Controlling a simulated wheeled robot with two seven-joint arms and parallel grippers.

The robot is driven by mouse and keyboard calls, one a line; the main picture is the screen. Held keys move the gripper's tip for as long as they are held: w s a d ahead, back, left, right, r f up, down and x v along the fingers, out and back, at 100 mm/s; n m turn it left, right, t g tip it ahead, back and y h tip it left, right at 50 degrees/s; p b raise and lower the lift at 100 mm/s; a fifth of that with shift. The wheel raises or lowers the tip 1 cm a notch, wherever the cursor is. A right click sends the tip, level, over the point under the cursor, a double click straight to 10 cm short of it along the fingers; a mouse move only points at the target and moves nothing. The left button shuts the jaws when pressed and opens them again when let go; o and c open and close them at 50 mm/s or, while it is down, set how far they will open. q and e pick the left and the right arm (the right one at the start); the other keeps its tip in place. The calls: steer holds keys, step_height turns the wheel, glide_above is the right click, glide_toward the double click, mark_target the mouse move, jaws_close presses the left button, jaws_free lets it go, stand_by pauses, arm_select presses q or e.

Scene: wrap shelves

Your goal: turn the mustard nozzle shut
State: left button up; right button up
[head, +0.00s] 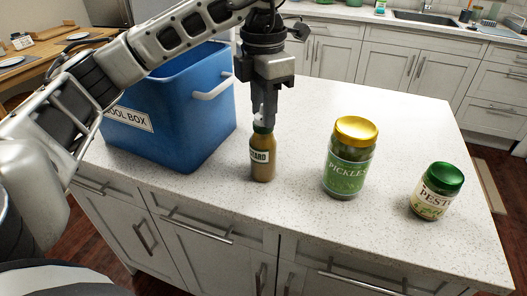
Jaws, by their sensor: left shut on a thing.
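The mustard bottle (262,163) stands upright on the speckled white counter, near its front edge. It is yellow-brown with a partly visible label and a dark green top. My left gripper (263,122) comes down from above and is shut on the nozzle at the bottle's top. The fingers hide most of the nozzle, so I cannot tell how far it is turned. My right gripper is not in view.
A blue cool box (170,115) stands left of the bottle, behind my left arm. A pickles jar (348,165) with a gold lid and a pesto jar (436,192) with a green lid stand to the right. The counter (410,125) is clear behind the jars.

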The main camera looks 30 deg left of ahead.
arm_select(q)
steer(key=shift+m, duration=2.9)
steer(key=o, duration=0.6)
